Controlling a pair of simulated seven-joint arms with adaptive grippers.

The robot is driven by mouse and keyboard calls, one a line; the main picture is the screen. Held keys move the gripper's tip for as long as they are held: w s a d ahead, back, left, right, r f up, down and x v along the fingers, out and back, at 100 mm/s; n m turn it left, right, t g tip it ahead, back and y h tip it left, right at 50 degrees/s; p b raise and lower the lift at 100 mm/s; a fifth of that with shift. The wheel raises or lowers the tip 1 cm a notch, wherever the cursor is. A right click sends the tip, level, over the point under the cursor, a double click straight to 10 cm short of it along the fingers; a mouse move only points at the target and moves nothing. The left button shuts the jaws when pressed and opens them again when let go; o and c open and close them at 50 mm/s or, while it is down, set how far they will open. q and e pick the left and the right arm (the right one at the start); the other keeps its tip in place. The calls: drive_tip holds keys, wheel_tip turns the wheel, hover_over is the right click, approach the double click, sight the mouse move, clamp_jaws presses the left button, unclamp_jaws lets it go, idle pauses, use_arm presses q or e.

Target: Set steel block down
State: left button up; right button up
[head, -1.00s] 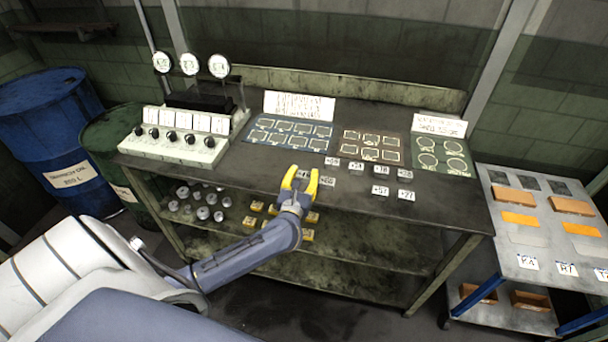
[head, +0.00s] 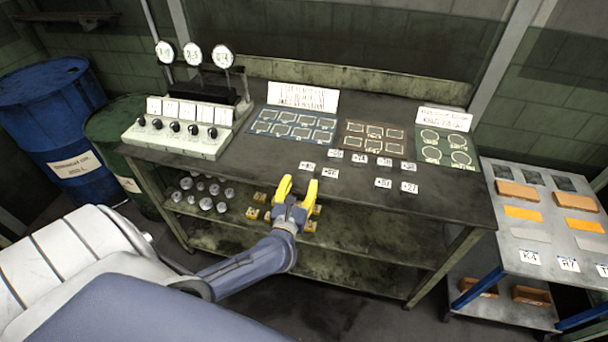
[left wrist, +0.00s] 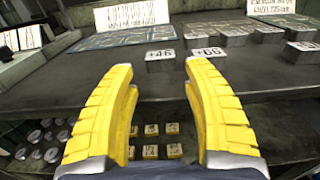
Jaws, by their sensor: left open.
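My left gripper (head: 297,186) is open and empty at the front edge of the workbench. Small steel blocks with white number labels stand on the bench top. The two nearest, a left block (head: 307,166) and a right block (head: 330,172), are just beyond my fingertips, apart from them. In the left wrist view the yellow fingers (left wrist: 164,75) are spread wide. Ahead of them stand the block labelled +46 (left wrist: 160,60) and the one labelled +66 (left wrist: 207,56), upright and side by side. My right gripper is not in view.
More labelled blocks (head: 384,183) stand to the right. Behind are a blue slot board (head: 293,125), a brown one (head: 373,137) and a green one (head: 446,148). A dial box (head: 180,137) is at the left. The lower shelf (head: 345,233) holds yellow blocks and metal pieces.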

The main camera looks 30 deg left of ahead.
use_arm(q)
drive_tip(key=s+d+f+m+g+h, duration=0.15)
drive_tip(key=s+f+m, duration=0.25)
drive_tip(key=f+m, duration=0.65)
drive_tip(key=s+d+f+m+g+h, duration=0.1)
drive_tip(key=s+d+f+m+h, duration=0.25)
drive_tip(key=f+m, duration=0.75)
drive_tip(key=s+d+f+m+g+h, duration=0.2)
drive_tip(key=s+f+m, duration=0.35)
drive_tip(key=f, duration=1.05)
drive_tip(key=s+f+m+g, duration=0.4)
drive_tip(key=s+f+m, duration=0.2)
drive_tip(key=s+f, duration=0.3)
drive_tip(key=s+d+f+m+g, duration=0.1)
drive_tip(key=s+f+m+g, duration=0.3)
drive_tip(key=s+f, duration=0.6)
drive_tip(key=s+m, duration=0.2)
drive_tip(key=s, duration=0.2)
drive_tip(key=shift+s+d+f+m+y, duration=0.15)
drive_tip(key=shift+s+f+m+y, duration=0.15)
drive_tip(key=shift+s+m, duration=0.1)
drive_tip(key=s+f+m+g, duration=0.1)
drive_tip(key=s, duration=0.2)
drive_tip(key=s+f+m+g, duration=0.1)
drive_tip(key=s, duration=0.3)
drive_tip(key=s+f+m+g, duration=0.1)
drive_tip(key=s, duration=0.2)
drive_tip(key=shift+s+m+y, duration=0.3)
drive_tip(key=shift+s+m, duration=0.05)
drive_tip(key=shift+m, duration=0.05)
